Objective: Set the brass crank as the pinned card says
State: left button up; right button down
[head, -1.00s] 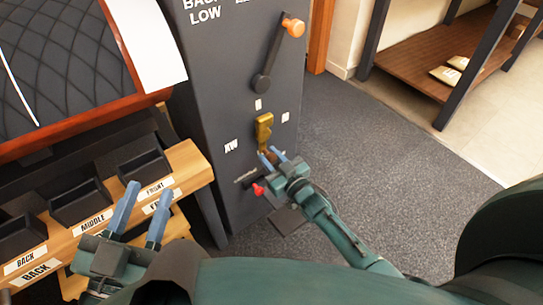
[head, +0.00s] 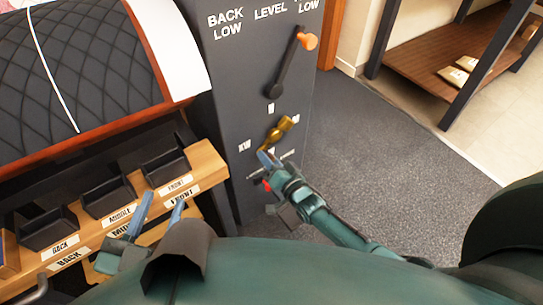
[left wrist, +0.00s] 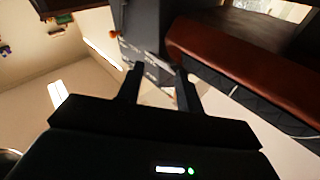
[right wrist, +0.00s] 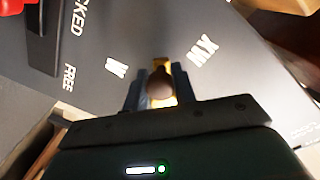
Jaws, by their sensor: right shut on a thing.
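The brass crank (head: 279,131) is on the front of the dark grey post (head: 235,95), tilted with its upper end toward the upper right. It also shows in the right wrist view (right wrist: 159,64). My right gripper (head: 266,158) is shut on the crank's lower, handle end, with a round brown knob (right wrist: 160,86) between its fingers. Small white labels surround the crank; an XW label (head: 244,146) is on its left, and a W label (right wrist: 117,69) shows in the right wrist view. My left gripper (head: 157,210) is open and empty by the front shelf. No pinned card is readable.
Above the crank is a black lever (head: 285,70) with an orange knob, under BACK LOW and LEVEL lettering. A red-tipped lever (head: 266,186) is below. Black bins (head: 105,198) stand on a wooden shelf at left, below a quilted saddle (head: 95,65). Carpet at right is clear.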

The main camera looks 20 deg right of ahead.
jog(key=shift+a+r+m, duration=0.2)
jog(key=shift+r+m, duration=0.2)
jog(key=shift+m, duration=0.1)
jog(key=shift+a+r+m+p, duration=0.1)
jog(key=shift+r+m+p, duration=0.1)
jog(key=shift+m+p, duration=0.2)
jog(key=shift+a+r+m, duration=0.15)
jog(key=shift+r+m, duration=0.25)
jog(key=shift+m, duration=0.5)
pick_arm(q)
jog(key=shift+w+a+f+n+g+y+p, duration=0.2)
jog(key=shift+a+n+g+y+p, duration=0.3)
jog(key=shift+y, duration=0.3)
pick_arm(e)
jog(key=shift+s+a+r+m+y, duration=0.15)
jog(key=shift+r+m, duration=0.3)
jog(key=shift+m, duration=0.4)
jog(key=shift+w+r+m+y, duration=0.15)
jog(key=shift+r+m, duration=0.3)
jog(key=shift+m, duration=0.4)
pick_arm(q)
jog(key=shift+r, duration=0.15)
pick_arm(e)
jog(key=shift+s, duration=0.1)
jog(key=c, duration=1.1)
grip_release()
jog(key=shift+c, duration=0.2)
jog(key=shift+s, duration=0.15)
